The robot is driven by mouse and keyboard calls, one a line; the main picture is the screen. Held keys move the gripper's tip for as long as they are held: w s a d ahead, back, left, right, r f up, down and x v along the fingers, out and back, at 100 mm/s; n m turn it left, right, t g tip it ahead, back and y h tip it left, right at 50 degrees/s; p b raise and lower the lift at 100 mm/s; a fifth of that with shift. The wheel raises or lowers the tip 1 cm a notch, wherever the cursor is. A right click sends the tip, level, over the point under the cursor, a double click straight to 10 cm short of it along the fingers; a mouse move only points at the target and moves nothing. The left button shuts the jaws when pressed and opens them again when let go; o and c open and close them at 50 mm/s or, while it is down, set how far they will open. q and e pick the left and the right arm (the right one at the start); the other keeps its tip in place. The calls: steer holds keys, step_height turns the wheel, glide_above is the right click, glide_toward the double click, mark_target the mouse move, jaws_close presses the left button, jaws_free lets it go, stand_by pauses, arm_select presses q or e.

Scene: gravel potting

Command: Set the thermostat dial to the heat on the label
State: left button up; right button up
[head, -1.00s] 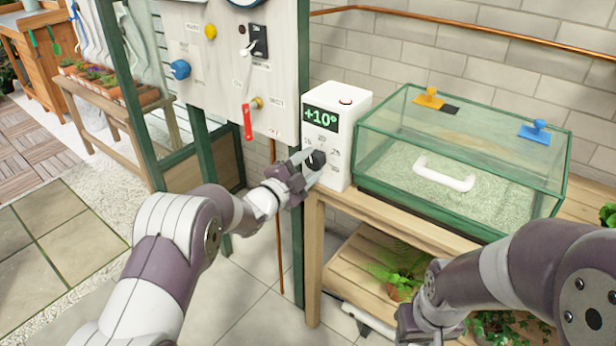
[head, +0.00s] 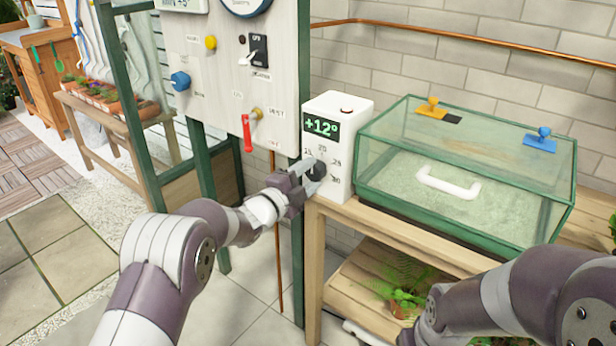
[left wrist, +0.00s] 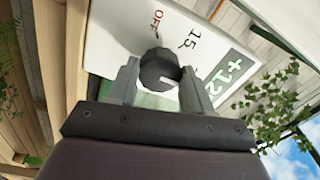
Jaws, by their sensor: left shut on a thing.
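The white thermostat box (head: 345,180) stands at the left end of the wooden bench, with a green-lit display (head: 321,128) reading +12°. Its black dial (head: 317,171) is on the front, ringed by printed numbers; the left wrist view shows the dial (left wrist: 160,70) with "OFF" and "15" printed beside it. My left gripper (head: 309,170) is shut on the dial, one finger on each side in the left wrist view. My right arm is at the lower right; its gripper (head: 408,338) is at the picture's bottom edge, its jaws unclear. I cannot make out a heat label.
A glass case (head: 465,165) with a white handle stands right of the thermostat, with yellow and blue clips on top. A panel (head: 225,80) with a blue knob, a switch and a red-handled valve (head: 247,132) stands left. Potted plants sit on the bench's lower shelf.

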arm_select(q)
steer(key=o, duration=1)
steer(key=shift+o, duration=0.2)
steer(key=v, duration=1.2)
steer(key=shift+s+a+p, duration=0.2)
steer(key=shift+s+p, duration=0.1)
steer(key=shift+p, duration=0.05)
steer(key=shift+f, duration=0.1)
